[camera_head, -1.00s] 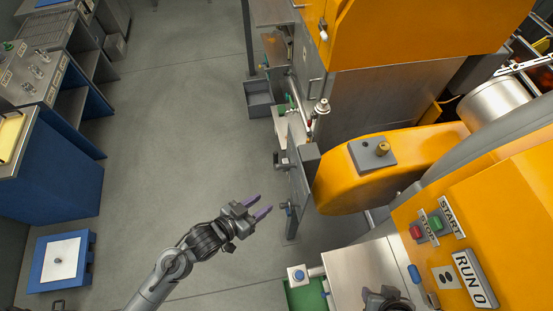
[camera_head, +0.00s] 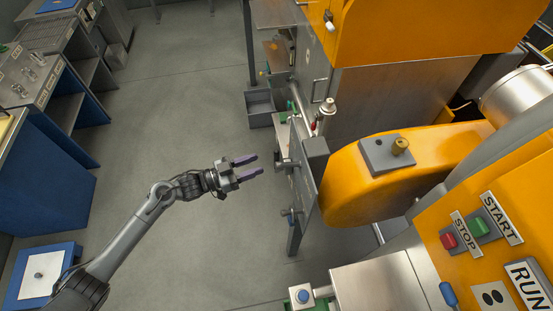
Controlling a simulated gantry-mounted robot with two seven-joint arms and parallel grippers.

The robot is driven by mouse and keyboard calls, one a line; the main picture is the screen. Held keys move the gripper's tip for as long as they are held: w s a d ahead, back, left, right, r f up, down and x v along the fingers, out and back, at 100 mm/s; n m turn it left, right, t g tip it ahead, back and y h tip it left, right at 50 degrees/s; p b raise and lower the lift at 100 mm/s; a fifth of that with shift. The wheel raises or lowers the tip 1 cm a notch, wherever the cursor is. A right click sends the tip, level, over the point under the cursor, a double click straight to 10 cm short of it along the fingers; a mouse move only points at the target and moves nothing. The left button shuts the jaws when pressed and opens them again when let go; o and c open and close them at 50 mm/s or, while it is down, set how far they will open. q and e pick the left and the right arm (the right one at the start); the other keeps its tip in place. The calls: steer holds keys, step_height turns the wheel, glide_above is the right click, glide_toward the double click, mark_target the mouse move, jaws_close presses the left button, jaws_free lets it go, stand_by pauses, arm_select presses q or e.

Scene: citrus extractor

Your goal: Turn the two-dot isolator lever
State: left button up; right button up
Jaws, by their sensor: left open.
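My left gripper (camera_head: 259,165) is open and empty, its two purple fingers pointing right. It is just left of an upright grey panel (camera_head: 306,190) on the machine's side. An upper dark lever or knob (camera_head: 287,163) sticks out of this panel towards my fingertips, with a small gap in the picture. A lower one (camera_head: 288,211) sits below it. No dot marks can be made out on either. A plate with two black dots (camera_head: 491,296) is on the yellow control panel at lower right, with a blue handle (camera_head: 449,294) beside it. My right gripper is not in view.
The yellow machine arm (camera_head: 365,190) and housing fill the right side. Red stop (camera_head: 449,241) and green start (camera_head: 480,227) buttons sit on the control panel. A steel table (camera_head: 385,287) stands below. Grey floor (camera_head: 175,110) is open on the left, beyond which are blue cabinets (camera_head: 45,190).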

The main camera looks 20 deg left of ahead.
mark_target(277, 157)
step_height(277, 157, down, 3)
steer(key=b, duration=0.2)
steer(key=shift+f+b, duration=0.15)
steer(key=shift+b, duration=0.25)
arm_select(q)
steer(key=shift+x, duration=4.15)
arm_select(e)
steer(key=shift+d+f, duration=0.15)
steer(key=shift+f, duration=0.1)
arm_select(q)
jaws_close()
